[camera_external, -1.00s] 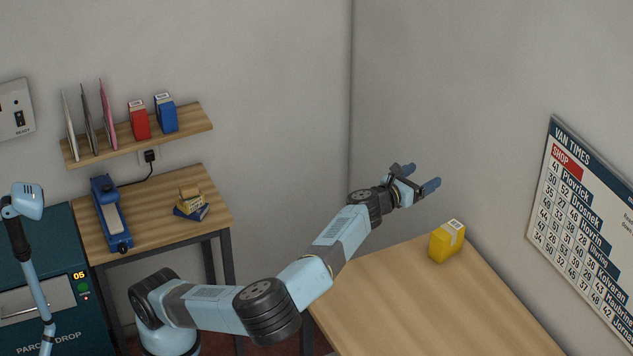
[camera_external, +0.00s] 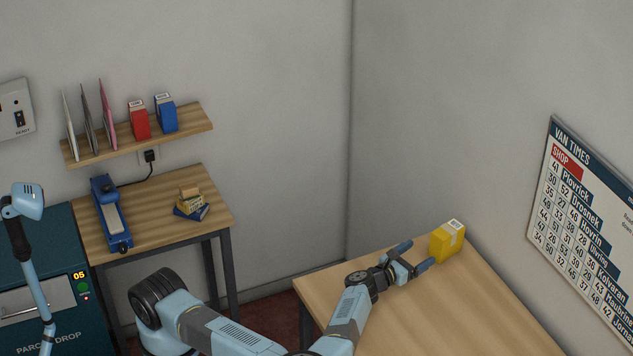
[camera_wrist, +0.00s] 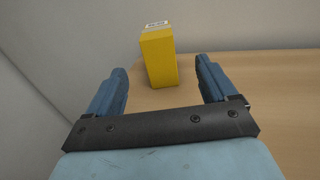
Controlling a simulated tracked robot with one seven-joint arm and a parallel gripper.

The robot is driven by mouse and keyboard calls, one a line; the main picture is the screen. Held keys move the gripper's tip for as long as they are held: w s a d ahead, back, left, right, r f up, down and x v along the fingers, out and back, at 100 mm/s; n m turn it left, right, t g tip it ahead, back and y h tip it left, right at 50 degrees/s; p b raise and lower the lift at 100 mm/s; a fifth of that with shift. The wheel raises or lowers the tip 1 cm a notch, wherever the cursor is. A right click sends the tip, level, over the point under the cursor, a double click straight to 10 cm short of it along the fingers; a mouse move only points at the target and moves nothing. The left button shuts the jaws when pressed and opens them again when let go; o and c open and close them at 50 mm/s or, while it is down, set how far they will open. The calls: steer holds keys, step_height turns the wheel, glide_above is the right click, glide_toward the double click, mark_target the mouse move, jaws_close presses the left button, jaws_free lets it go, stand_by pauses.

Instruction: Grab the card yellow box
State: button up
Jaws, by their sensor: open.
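The yellow card box (camera_external: 447,241) stands upright near the far corner of the wooden table, by the wall. It has a white label on top. In the wrist view the yellow box (camera_wrist: 159,58) stands ahead, beyond the fingertips and between their lines. My gripper (camera_external: 416,255) is open and empty, low over the table just left of the box, with its fingers pointing toward it. In the wrist view both blue fingers of my gripper (camera_wrist: 162,76) are spread apart. I cannot tell whether a finger touches the box.
The table top (camera_external: 440,310) is otherwise clear. Walls stand close behind the box, and a timetable board (camera_external: 590,230) hangs at right. A side table (camera_external: 150,190) at left holds a blue device and small boxes, below a shelf (camera_external: 140,140) with red and blue boxes.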

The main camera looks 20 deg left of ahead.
mark_target(439, 250)
step_height(439, 250, down, 2)
steer(key=shift+f, duration=0.25)
steer(key=shift+w+d+f, duration=0.1)
steer(key=shift+w+d, duration=0.1)
steer(key=shift+w, duration=0.2)
steer(key=x, duration=0.7)
steer(key=shift+w+d, duration=0.2)
steer(key=shift+w, duration=0.05)
steer(key=shift+r+x, duration=0.15)
steer(key=shift+x, duration=1.2)
steer(key=shift+r+x, duration=0.2)
steer(key=shift+x, duration=1.1)
steer(key=shift+a, duration=0.15)
steer(key=shift+c, duration=0.3)
steer(key=c, duration=1.2)
steer(key=shift+o, duration=0.2)
steer(key=shift+r, duration=0.1)
